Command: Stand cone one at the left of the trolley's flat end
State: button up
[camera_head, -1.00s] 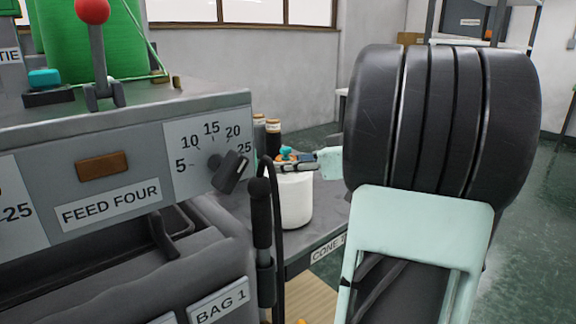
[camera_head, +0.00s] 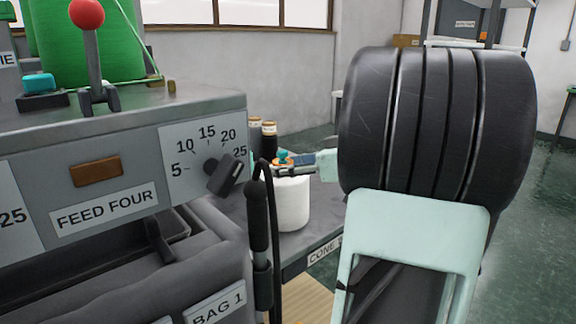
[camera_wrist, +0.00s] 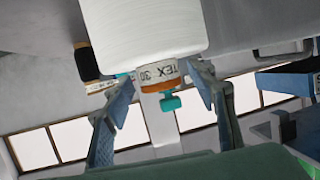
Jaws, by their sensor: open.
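A white yarn cone (camera_head: 292,205) stands upright on the grey deck of the trolley (camera_head: 318,228) in the head view. Its top has an orange band and a teal tip. In the wrist view the same cone (camera_wrist: 145,28) appears upside down, with a band reading TEX 30. My gripper (camera_wrist: 160,98) is open, its two blue fingers on either side of the cone's top with gaps showing. A plate on the deck's edge reads CONE; the rest is hidden by my arm.
Two dark cones (camera_head: 268,138) stand behind the white one. The grey machine marked FEED FOUR (camera_head: 105,208), with its dial (camera_head: 208,160), fills the left. An upright black-gripped handle (camera_head: 257,210) stands close in front of the deck. Open floor lies to the right.

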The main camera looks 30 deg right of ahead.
jog(key=p+v, duration=0.1)
jog(key=v, duration=1)
jog(key=shift+s, duration=0.2)
jog(key=shift+d+r, duration=0.1)
